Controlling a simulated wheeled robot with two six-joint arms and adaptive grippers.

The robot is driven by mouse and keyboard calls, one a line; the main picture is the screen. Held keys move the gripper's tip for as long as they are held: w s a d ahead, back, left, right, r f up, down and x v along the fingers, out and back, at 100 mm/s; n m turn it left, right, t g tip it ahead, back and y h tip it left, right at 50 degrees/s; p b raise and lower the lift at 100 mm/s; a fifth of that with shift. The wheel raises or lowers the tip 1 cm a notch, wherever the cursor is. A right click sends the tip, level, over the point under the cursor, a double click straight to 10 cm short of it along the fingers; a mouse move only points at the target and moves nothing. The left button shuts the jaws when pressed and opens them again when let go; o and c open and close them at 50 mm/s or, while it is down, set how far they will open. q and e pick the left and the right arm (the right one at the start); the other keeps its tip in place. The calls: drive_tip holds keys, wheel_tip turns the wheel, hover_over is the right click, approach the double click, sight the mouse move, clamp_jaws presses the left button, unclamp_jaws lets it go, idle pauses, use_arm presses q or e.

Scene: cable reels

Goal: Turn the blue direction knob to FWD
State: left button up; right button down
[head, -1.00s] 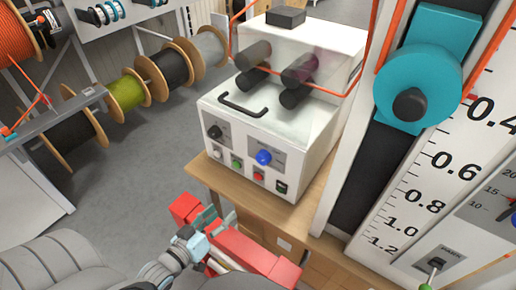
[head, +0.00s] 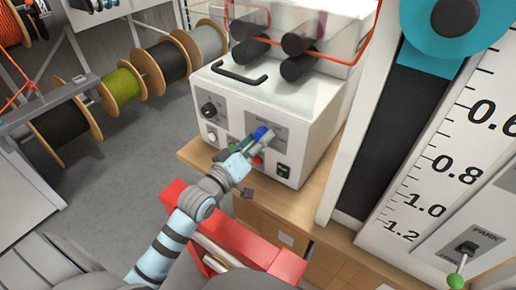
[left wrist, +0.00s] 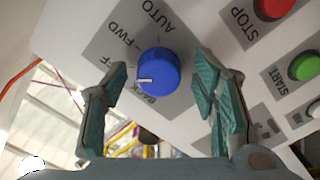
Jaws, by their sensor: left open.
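The blue direction knob (head: 262,132) is on the sloped front panel of a white control box (head: 310,125). My right gripper is not in view.
Beside the knob are a red STOP button (left wrist: 272,8), a green START button (left wrist: 304,68) and a black knob (head: 208,110). A clear-covered roller unit (head: 290,45) tops the box. Cable reels (head: 125,90) hang at left; a measuring scale (head: 440,165) stands at right.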

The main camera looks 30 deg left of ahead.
use_arm(q)
drive_tip(key=shift+r, duration=0.1)
drive_tip(key=c, duration=1.2)
drive_tip(key=shift+o, duration=0.2)
drive_tip(key=shift+m, duration=0.4)
drive_tip(key=m, duration=0.7)
drive_tip(key=shift+m, duration=0.4)
drive_tip(key=o, duration=1.2)
drive_tip(key=shift+c, duration=0.2)
